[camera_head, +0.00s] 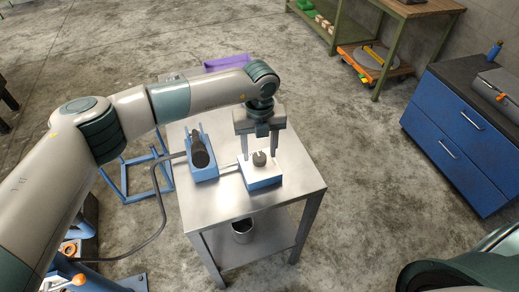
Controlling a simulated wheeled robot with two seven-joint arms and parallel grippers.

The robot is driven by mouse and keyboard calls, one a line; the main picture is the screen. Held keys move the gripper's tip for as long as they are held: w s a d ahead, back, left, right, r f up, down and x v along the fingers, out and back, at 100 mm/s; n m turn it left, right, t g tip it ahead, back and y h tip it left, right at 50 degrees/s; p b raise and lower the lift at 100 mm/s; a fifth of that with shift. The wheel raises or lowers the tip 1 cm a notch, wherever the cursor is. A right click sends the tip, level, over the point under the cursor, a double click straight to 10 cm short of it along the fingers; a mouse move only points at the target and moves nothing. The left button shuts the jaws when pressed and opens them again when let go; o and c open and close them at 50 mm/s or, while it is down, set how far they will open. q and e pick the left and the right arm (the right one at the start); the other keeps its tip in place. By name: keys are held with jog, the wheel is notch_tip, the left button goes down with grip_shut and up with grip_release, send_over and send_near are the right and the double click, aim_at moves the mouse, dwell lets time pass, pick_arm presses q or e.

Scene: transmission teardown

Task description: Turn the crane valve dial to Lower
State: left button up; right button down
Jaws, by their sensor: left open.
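The dial (259,158) is a small dark grey knob on top of a white-topped box with a blue base (263,181). The box stands on the steel table in the middle of the view. My left gripper (260,153) points down over the box, its two fingers apart on either side of the dial. I cannot tell whether the fingers touch it. Any marks around the dial are too small to read. My right gripper is out of view.
A blue unit with a dark cylinder (200,158) stands left of the box on the steel table (300,190), with a hose running from it. The table's right and front parts are clear. A metal cup (242,228) sits on the lower shelf. A blue cabinet (450,145) stands at right.

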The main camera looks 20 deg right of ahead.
pick_arm(q)
jog(key=shift+f, duration=0.65)
jog(key=c, duration=1)
jog(key=shift+c, duration=0.2)
